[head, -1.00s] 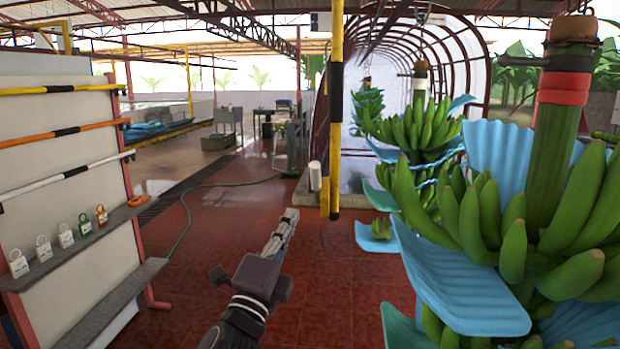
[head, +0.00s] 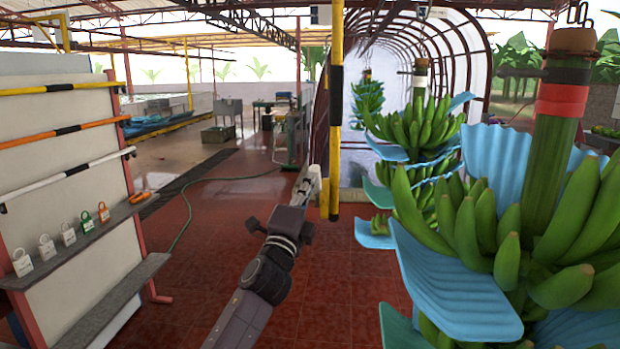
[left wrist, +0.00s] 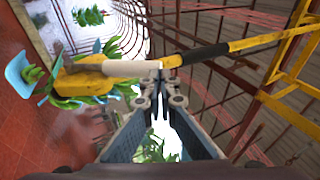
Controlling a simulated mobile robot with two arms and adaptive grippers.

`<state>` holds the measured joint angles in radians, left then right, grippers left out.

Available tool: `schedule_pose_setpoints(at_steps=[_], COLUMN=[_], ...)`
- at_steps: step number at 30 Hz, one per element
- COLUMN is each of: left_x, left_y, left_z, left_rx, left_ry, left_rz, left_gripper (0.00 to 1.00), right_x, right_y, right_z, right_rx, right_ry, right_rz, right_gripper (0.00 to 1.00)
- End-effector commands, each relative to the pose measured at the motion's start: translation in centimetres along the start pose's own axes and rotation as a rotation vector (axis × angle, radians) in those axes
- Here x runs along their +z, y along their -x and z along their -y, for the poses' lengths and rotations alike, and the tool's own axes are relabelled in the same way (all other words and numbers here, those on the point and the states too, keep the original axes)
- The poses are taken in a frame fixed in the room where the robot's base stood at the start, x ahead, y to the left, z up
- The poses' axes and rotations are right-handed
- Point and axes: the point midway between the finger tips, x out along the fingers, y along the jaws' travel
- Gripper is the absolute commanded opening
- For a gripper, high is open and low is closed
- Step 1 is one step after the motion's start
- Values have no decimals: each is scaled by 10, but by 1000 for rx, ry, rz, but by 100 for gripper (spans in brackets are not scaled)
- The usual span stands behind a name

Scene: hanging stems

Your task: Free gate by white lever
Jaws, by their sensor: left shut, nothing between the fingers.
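The white lever (head: 315,171) shows as a short pale piece just left of the yellow and black upright bars (head: 336,105), which I take for the gate. My left gripper (head: 309,184) is shut and empty, its tips overlapping the lever's lower part in the head view. In the left wrist view the white lever (left wrist: 128,68) lies across, between yellow and black parts. The shut fingertips (left wrist: 160,72) are close to its right end; I cannot tell whether they touch. My right gripper is not in view.
Green banana bunches (head: 480,235) with blue sheets (head: 450,280) hang close on the right. A shelf board (head: 80,245) with padlocks and striped bars stands at left. A green hose (head: 185,210) lies on the open red floor.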

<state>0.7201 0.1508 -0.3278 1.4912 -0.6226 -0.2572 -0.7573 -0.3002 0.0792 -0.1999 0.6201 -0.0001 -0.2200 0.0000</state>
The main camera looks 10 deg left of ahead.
Motion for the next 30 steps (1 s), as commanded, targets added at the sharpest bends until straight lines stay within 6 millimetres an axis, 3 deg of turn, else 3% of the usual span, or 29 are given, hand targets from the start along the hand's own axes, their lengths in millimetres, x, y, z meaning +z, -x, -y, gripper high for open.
schedule_pose_setpoints(at_steps=[17, 23, 30], left_x=[0, 2, 4], left_y=[-7, -14, -31], left_z=[2, 10, 20], left_rx=[4, 42, 129], left_ry=[1, 7, 27], left_rz=[0, -1, 0], left_gripper=[0, 0, 0], right_x=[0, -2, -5], right_y=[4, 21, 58], right_z=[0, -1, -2], right_rx=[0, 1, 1], right_ry=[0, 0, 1], right_rz=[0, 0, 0], right_gripper=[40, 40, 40])
